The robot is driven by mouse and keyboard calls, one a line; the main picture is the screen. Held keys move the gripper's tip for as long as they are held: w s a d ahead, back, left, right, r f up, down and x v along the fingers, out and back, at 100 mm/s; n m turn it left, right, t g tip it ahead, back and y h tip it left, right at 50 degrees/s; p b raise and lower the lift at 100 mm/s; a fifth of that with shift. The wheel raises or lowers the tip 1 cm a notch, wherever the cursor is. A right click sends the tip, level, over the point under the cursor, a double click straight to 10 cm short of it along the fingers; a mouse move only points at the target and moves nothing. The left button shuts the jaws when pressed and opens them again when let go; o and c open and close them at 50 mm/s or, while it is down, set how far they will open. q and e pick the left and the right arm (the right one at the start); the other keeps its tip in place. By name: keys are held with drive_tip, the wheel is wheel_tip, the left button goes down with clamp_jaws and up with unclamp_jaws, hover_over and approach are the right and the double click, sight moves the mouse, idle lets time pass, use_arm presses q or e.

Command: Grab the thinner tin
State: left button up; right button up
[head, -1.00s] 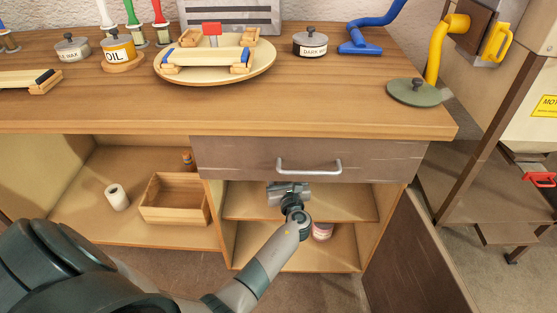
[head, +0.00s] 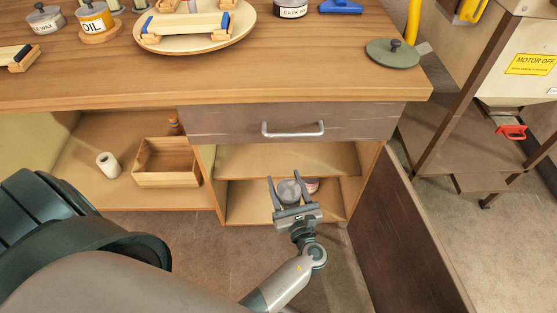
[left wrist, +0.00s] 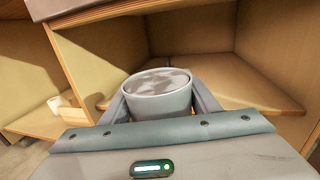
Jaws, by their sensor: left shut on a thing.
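My left gripper (head: 288,181) is at the lower shelf of the open cabinet compartment, below the drawer. Its two fingers are shut on a round grey tin (head: 289,193), one on each side. In the left wrist view the tin (left wrist: 160,100) stands roughly upright between the fingers, with a mottled grey top; no label on it can be read. I cannot tell whether it touches the shelf. A second, pinkish-white tin (head: 312,186) is just right of it, partly hidden by the finger. Its label is unreadable, so I cannot tell which is the thinner tin. My right gripper is not in view.
A middle shelf (head: 290,160) lies above the tins, under a closed drawer (head: 360,122). An open dark door (head: 405,240) bounds the right side. A wooden box (head: 167,180) and a white roll (head: 109,165) are in the left compartment.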

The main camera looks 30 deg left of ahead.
sight(292, 204)
use_arm(q)
drive_tip(key=shift+v, duration=2.7)
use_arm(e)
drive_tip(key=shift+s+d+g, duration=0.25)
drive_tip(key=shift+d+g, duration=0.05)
use_arm(q)
drive_tip(key=shift+r, duration=0.1)
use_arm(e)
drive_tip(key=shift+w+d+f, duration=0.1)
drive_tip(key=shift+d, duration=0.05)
